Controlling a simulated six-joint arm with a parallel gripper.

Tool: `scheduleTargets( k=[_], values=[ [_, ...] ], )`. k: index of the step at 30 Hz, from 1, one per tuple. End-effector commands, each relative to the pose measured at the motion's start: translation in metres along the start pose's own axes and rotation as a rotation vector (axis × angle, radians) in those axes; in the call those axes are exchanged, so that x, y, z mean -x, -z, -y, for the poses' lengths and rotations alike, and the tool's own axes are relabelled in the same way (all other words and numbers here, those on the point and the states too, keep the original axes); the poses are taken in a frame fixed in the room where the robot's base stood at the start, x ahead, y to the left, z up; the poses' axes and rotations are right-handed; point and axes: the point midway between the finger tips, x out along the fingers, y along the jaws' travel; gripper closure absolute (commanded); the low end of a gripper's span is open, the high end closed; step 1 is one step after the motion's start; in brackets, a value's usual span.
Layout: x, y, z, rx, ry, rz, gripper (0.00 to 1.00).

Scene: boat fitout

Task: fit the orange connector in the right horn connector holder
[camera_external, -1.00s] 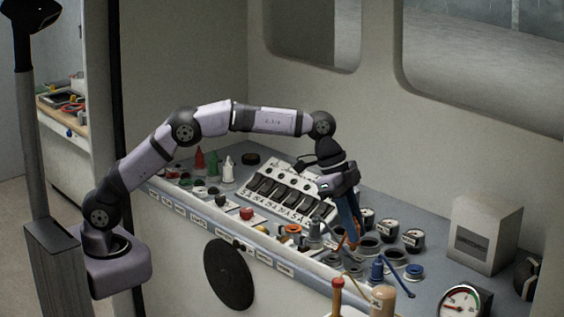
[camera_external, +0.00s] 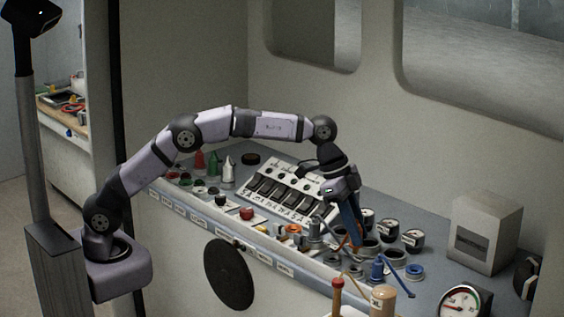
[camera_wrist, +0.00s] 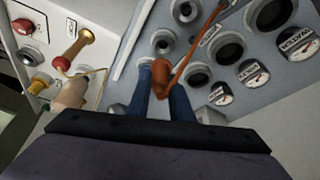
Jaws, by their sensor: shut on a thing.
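The orange connector (camera_wrist: 160,78) is held between the blue fingers of my gripper (camera_wrist: 162,88) in the wrist view, with its orange cable running to the upper right. In the external view my gripper (camera_external: 355,236) points down over the right part of the console, and the fingers mostly hide the connector. Round grey holders lie around it: one (camera_wrist: 163,42) is just beyond the connector in the wrist view, another (camera_wrist: 185,10) farther up, and a dark-holed one (camera_wrist: 198,76) to its right. I cannot tell which is the right horn holder, nor whether the connector touches one.
A blue connector with a cable (camera_external: 377,270) stands just right of my gripper. Gauges (camera_external: 413,238) and a switch panel (camera_external: 290,190) are close by. A red-knobbed lever (camera_wrist: 75,50) is on the left in the wrist view. A beige box (camera_external: 485,232) stands at the right.

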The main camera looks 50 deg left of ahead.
Motion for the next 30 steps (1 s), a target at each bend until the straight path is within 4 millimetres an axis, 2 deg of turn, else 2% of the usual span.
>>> scheduleTargets(
  k=[30],
  values=[
    [-0.034, -0.014, 0.0, 0.0, 0.0, 0.0, 1.0]
  ],
)
